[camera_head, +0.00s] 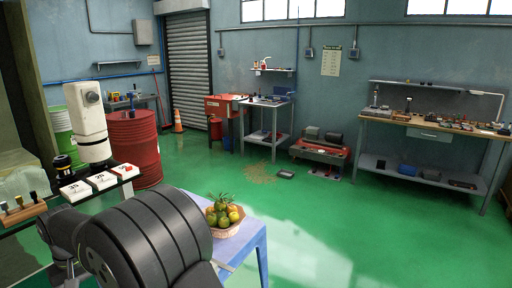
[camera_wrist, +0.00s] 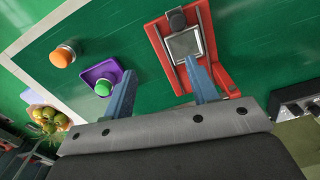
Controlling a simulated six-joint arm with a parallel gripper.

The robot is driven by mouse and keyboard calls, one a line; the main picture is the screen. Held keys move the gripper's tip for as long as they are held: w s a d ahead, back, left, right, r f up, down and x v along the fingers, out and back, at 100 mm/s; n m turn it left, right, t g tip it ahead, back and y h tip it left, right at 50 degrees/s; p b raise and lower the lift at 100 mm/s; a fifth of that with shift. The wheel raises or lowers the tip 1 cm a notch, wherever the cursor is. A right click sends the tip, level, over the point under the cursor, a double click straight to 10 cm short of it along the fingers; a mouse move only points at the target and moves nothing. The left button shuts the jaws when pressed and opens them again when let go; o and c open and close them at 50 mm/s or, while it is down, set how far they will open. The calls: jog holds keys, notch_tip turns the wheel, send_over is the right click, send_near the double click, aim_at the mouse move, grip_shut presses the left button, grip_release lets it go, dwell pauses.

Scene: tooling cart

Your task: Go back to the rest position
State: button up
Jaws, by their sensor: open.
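My gripper (camera_wrist: 159,67) shows in the wrist view with its two blue fingers spread apart and nothing between them. It is over a green surface. The right finger reaches over a red holder (camera_wrist: 229,84) with a grey square plate (camera_wrist: 184,44) and a black knob (camera_wrist: 177,19). The left finger is beside a purple piece (camera_wrist: 92,74) with a green knob (camera_wrist: 103,88). In the head view, dark links of my arm fill the lower left, and the gripper cannot be made out there.
An orange knob (camera_wrist: 62,57) stands at the left in the wrist view. A fruit basket (camera_head: 224,222) sits on a blue table (camera_head: 250,240) close to my arm.

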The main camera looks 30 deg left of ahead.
jog(key=s+a+f, duration=0.1)
jog(key=s, duration=0.1)
jog(key=s+a+f, duration=0.1)
jog(key=f, duration=0.1)
jog(key=shift+s+a, duration=0.1)
jog(key=shift+s, duration=0.25)
jog(key=shift+f, duration=1.35)
jog(key=shift+r, duration=0.5)
jog(key=shift+w+d+r, duration=0.1)
jog(key=shift+w+r, duration=0.1)
jog(key=shift+r, duration=0.45)
jog(key=shift+w+d+r, duration=0.1)
jog(key=shift+w+r, duration=0.1)
jog(key=shift+r, duration=0.4)
jog(key=w+d+r, duration=0.2)
jog(key=w+r, duration=0.1)
jog(key=w, duration=0.4)
jog(key=w+d+r, duration=0.3)
jog(key=w, duration=0.4)
jog(key=shift+w+d, duration=0.3)
jog(key=shift+w, duration=0.1)
